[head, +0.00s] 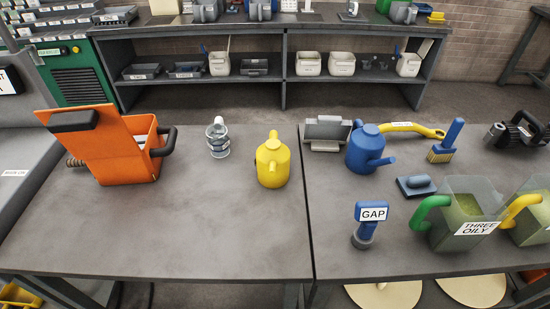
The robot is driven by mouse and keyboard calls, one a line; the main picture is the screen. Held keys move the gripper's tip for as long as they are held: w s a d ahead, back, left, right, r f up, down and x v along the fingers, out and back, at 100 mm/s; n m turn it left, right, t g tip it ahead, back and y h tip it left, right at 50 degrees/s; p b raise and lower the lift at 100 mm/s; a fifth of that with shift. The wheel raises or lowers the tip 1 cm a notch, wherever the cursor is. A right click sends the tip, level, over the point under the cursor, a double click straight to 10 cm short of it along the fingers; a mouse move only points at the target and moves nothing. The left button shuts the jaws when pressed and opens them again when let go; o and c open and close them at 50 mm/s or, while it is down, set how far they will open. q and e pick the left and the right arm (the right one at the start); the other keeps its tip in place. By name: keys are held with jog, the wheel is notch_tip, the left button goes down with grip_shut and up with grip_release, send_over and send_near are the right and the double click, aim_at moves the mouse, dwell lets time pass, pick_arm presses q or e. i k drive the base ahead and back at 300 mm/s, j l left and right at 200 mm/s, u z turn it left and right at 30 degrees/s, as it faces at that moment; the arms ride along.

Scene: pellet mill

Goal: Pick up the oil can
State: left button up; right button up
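Two can-shaped things with spouts stand upright on the work tables. A yellow can (270,165) is near the right edge of the left table top, with a short spout pointing up. A blue can (364,152) is on the right table top, with its spout pointing right. No label on either shows which one is the oil can. Neither gripper is in view, and nothing is seen holding either can.
An orange open-topped container (128,160) and a silver fitting (217,138) stand left of the yellow can. Around the blue can are a grey block (325,133), a yellow wrench (405,128), a brush (445,142) and a GAP gauge (370,215). The left table's front (190,235) is clear.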

aim_at(273, 160)
jog(key=k+l+z, duration=0.2)
jog(key=l, duration=0.5)
jog(key=l+z, duration=0.25)
jog(key=l, duration=0.45)
